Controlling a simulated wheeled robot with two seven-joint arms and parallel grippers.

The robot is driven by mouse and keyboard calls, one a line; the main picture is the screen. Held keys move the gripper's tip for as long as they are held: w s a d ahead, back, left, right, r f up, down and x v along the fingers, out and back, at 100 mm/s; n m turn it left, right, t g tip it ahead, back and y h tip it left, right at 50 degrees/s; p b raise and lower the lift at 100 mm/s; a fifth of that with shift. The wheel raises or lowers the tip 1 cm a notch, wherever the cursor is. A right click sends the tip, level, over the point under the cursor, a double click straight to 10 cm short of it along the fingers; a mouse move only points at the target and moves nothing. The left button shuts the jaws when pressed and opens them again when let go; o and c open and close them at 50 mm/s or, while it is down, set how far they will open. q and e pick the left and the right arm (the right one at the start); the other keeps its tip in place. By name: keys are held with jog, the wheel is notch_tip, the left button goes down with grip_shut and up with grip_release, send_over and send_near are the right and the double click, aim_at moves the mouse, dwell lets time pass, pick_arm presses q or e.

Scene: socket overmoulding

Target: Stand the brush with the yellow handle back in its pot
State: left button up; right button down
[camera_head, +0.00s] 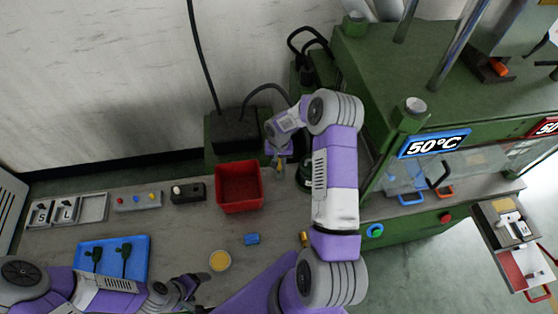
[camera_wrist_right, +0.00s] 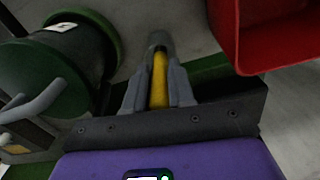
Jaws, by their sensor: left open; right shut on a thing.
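My right gripper (camera_head: 280,163) is shut on the brush with the yellow handle (camera_wrist_right: 159,82), beside the red bin. In the right wrist view the yellow handle is between the two fingers of the right gripper (camera_wrist_right: 158,92), with a dark grey end beyond them. A dark green round container (camera_wrist_right: 45,75) with a white label stands to the left of the brush, apart from it; I cannot tell whether it is the pot. It shows partly behind my right arm in the head view (camera_head: 304,174). My left gripper (camera_head: 188,287) is open and empty over the front of the bench.
The red bin (camera_head: 239,188) stands left of the right gripper; its wall also shows in the right wrist view (camera_wrist_right: 244,40). A blue block (camera_head: 252,239), a round yellow-topped dish (camera_head: 220,261) and a blue tray (camera_head: 141,242) lie on the bench. The green press (camera_head: 400,115) stands right.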

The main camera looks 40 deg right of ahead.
dwell(0.4)
jog(key=c, duration=0.9)
grip_release()
jog(key=shift+r, duration=3.75)
